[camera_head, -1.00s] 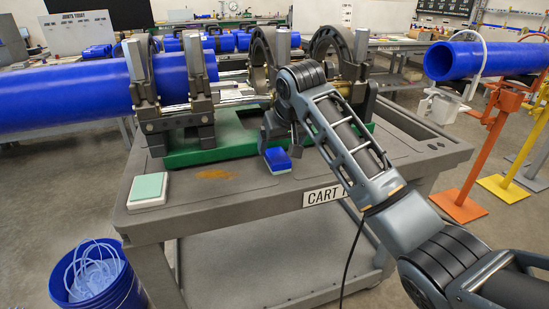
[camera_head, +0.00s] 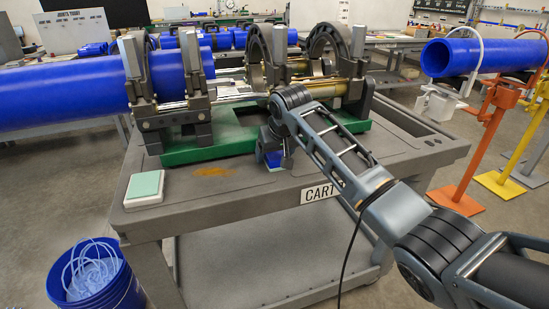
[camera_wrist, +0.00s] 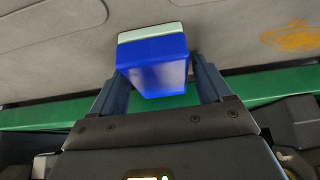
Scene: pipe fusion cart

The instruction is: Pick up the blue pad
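The blue pad (camera_wrist: 155,68) has a pale green layer on one side and lies on the grey cart top. In the head view the blue pad (camera_head: 271,158) is mostly hidden behind my wrist. My gripper (camera_wrist: 158,85) points down over it, with one finger on each side of the pad in the wrist view. The fingers are apart and look open, with small gaps beside the pad. My gripper also shows in the head view (camera_head: 272,150), where its fingertips are hard to make out.
The green base (camera_head: 210,150) of the pipe fusion machine stands close behind the pad. A white and pale green pad (camera_head: 145,187) sits at the cart's left. A blue bucket (camera_head: 125,290) with tubing stands on the floor. The cart's front surface (camera_head: 225,205) is clear.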

